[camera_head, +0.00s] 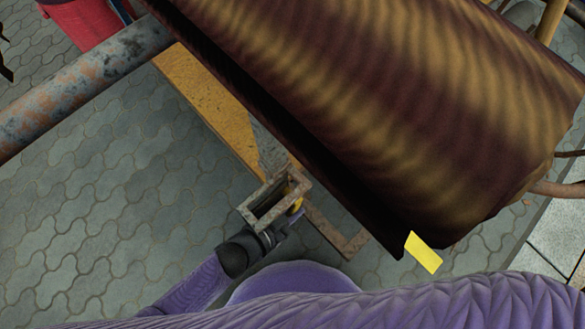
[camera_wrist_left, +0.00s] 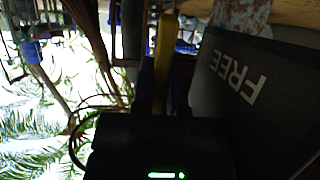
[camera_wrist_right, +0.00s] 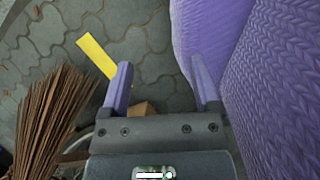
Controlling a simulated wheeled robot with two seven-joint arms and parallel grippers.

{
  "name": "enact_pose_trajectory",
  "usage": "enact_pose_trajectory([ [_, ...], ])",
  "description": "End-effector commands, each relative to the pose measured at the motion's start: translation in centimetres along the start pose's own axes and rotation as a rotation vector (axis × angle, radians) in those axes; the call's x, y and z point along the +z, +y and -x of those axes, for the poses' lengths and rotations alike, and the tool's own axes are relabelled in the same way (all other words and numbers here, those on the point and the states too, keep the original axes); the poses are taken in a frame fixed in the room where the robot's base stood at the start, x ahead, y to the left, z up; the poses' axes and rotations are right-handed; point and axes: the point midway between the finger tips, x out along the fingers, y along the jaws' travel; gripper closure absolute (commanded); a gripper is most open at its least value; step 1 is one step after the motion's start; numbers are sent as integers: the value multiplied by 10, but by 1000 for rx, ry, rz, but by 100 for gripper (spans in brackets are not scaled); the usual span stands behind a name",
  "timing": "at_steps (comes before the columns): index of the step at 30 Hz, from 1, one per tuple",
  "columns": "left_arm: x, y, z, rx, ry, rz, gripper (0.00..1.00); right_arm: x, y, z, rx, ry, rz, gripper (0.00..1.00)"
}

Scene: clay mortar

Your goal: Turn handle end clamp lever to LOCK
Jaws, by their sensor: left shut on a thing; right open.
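The clamp lever shows as a narrow yellow bar (camera_wrist_left: 163,60) in the left wrist view, with my left gripper (camera_wrist_left: 162,95) shut on it. In the head view, a small yellow part of the lever (camera_head: 297,205) shows beside a rusty rectangular metal frame (camera_head: 250,213). My left gripper (camera_head: 278,230) is against this frame and covers much of the lever. A dark plate marked FREE (camera_wrist_left: 240,78) stands right of the lever in the left wrist view; no LOCK mark shows. My right gripper (camera_wrist_right: 162,78) is open and empty in the right wrist view.
A large brown-striped cover (camera_head: 400,90) hangs over the upper right. A rusty pipe (camera_head: 80,95) and a yellow beam (camera_head: 215,110) are at the left. In the right wrist view, a straw broom (camera_wrist_right: 50,115) and a yellow strip (camera_wrist_right: 97,57) lie near the right gripper.

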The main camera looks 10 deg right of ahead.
Motion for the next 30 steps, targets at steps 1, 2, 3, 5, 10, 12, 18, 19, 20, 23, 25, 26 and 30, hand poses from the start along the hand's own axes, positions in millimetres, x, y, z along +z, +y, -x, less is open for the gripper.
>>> enact_pose_trajectory([
  [1, -4, -1, 2, -1, -19, -3, 100, 8, -2, -3, -4, -7, 0, 21],
  [2, -4, -1, 3, -2, -33, -3, 100, 15, -4, -8, -7, -11, 0, 21],
  [3, -5, 0, 4, -1, -51, -4, 100, 25, -6, -14, -12, -19, 0, 21],
  [5, -5, -1, 6, -2, -80, -5, 100, 40, -10, -22, -18, -29, 1, 21],
  [10, -4, 0, 10, -1, -160, -3, 100, 86, -22, -36, -37, -61, 10, 21],
  [12, -5, 0, 12, -1, -196, -5, 100, 107, -26, -38, -44, -74, 13, 21],
  [18, -12, -1, 22, 0, -370, -9, 100, 146, -32, -15, -54, -73, 22, 21],
  [19, -10, 0, 22, 1, -394, -7, 100, 146, -31, -13, -54, -69, 22, 21],
  [20, -9, 0, 23, 1, -415, -4, 100, 146, -31, -11, -53, -67, 22, 21],
  [23, -5, 0, 24, -1, -459, -2, 100, 145, -30, -8, -52, -63, 22, 21],
  [25, -3, 0, 25, -2, -471, -2, 100, 145, -30, -8, -52, -64, 22, 21],
  [26, -2, 0, 25, -2, -474, -2, 100, 145, -30, -8, -52, -64, 22, 21],
  [30, -1, 0, 24, -1, -474, 0, 100, 145, -30, -9, -52, -65, 21, 21],
])
